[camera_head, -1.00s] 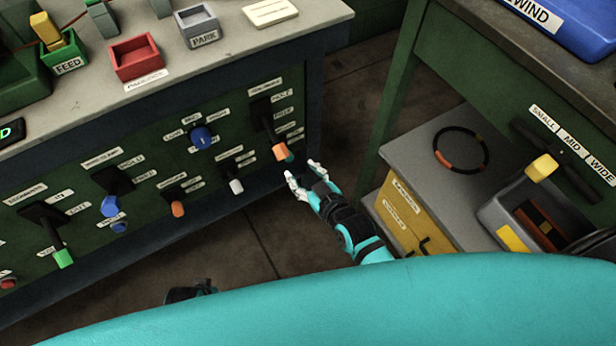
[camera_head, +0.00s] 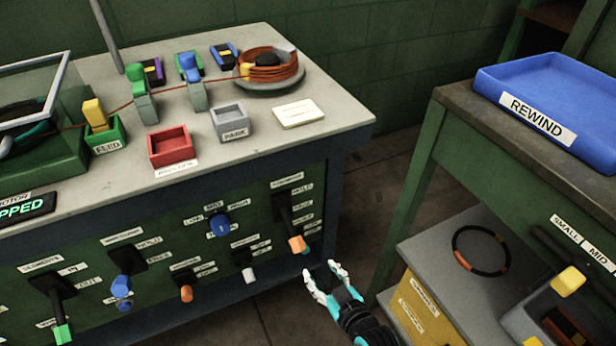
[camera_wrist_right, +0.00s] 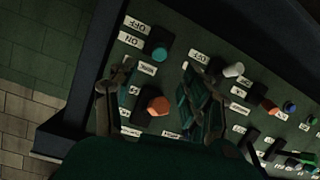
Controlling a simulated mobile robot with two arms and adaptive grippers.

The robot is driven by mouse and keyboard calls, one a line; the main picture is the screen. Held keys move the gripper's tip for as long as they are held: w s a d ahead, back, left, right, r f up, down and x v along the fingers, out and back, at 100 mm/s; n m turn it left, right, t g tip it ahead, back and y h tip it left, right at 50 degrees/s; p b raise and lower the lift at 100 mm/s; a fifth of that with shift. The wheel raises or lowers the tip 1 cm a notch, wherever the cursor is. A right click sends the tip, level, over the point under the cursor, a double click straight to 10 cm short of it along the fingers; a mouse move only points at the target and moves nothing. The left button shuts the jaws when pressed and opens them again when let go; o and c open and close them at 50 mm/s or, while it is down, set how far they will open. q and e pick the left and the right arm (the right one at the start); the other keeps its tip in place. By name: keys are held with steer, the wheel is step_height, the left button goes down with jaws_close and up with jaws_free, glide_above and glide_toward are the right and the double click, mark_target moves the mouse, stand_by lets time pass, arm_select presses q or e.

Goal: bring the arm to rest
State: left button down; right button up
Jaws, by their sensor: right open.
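My right gripper (camera_head: 332,279) is open and empty at the lower middle of the head view. It is in front of the right end of the green control panel (camera_head: 180,243), over the floor. The lever with the orange tip (camera_head: 297,244) is above and left of its fingertips, with a visible gap in the picture. In the right wrist view the open fingers (camera_wrist_right: 155,95) face the panel, with an orange knob (camera_wrist_right: 159,106) and a teal knob (camera_wrist_right: 159,54) between or beyond them. My left gripper is not in view.
A workbench (camera_head: 290,140) with a red tray (camera_head: 170,146), a grey PARK tray (camera_head: 231,122) and a cable coil (camera_head: 268,66) is on the left. A green cabinet on the right holds a blue REWIND tray (camera_head: 560,100), and a black ring (camera_head: 481,250) on its shelf. Floor is free between them.

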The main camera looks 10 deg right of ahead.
steer(key=s+d+f+m+g+h, duration=0.2)
steer(key=s+d+f+g, duration=0.35)
steer(key=s+f, duration=0.35)
steer(key=s+d+f+m+g+h, duration=0.1)
steer(key=s+d+f+g+h, duration=0.1)
steer(key=s+d+f+g, duration=0.55)
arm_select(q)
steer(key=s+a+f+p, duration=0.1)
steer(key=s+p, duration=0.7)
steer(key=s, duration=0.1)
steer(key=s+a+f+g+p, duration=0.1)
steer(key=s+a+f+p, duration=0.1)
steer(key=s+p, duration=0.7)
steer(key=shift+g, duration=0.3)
arm_select(e)
steer(key=s+f, duration=0.2)
steer(key=s, duration=0.8)
steer(key=s+d+f, duration=0.1)
steer(key=s+f, duration=0.1)
steer(key=s, duration=0.8)
steer(key=shift+s+d+f+t+h, duration=0.15)
steer(key=shift+s+t+h, duration=0.05)
steer(key=shift+t+h, duration=0.1)
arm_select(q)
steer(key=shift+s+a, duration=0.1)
